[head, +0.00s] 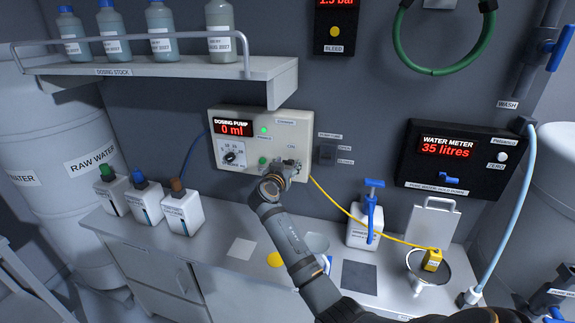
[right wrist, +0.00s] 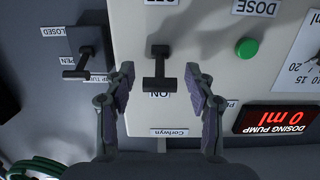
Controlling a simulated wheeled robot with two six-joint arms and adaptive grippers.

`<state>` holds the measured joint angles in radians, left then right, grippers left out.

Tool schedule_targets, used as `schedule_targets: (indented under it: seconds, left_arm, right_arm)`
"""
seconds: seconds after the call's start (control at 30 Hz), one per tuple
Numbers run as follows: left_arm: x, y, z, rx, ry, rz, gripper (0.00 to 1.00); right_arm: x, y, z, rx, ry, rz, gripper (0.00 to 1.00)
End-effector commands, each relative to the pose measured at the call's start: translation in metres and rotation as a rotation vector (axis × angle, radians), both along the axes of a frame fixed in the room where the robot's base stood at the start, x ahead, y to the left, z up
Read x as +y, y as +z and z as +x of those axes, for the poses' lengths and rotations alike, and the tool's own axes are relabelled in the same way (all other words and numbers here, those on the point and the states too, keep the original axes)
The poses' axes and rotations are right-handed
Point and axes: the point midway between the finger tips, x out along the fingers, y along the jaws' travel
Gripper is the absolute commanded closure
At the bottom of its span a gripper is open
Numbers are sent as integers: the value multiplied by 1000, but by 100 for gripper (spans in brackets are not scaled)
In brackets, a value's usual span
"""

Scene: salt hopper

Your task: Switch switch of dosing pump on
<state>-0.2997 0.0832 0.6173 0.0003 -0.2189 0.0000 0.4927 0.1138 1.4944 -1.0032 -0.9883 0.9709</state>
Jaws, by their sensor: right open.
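The dosing pump (head: 238,172) is a cream box on the wall with a red display reading 0 ml, a green light, a green button and a dial. Its switch (right wrist: 158,70) is a black T-shaped lever in the right wrist view, which shows the panel upside down. The lever's crossbar appears close to the ON label; the other label is at the top edge. My right gripper (head: 284,172) is open in front of the pump's lower right part and hides the switch in the head view. Its fingers (right wrist: 160,84) stand apart on both sides of the lever, with no clear contact. My left gripper is not in view.
A second black switch (head: 327,155), labelled open and closed, is right of the pump; it also shows in the right wrist view (right wrist: 86,55). A yellow cable (head: 350,214) runs from the pump to a yellow block. Bottles (head: 181,208) stand on the counter below. A shelf (head: 190,66) overhangs above.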

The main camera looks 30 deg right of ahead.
Motion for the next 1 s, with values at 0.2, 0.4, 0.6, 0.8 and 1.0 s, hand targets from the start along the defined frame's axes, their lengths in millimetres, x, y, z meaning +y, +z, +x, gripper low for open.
schedule_targets:
  seconds: [0.2, 0.4, 0.6, 0.8, 1.0]
  left_arm:
    - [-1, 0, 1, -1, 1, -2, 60]
    - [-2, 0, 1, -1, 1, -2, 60]
    - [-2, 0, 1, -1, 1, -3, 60]
    - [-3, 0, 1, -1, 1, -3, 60]
    - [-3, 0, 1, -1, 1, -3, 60]
  right_arm:
    - [29, 2, -23, -1, 3, 4, 45]
    - [51, 7, -43, 0, 1, 3, 45]
    - [56, 8, -48, 0, 0, 0, 45]
    - [55, 8, -48, 0, 0, 0, 45]
    - [55, 7, -48, 4, 0, 2, 45]
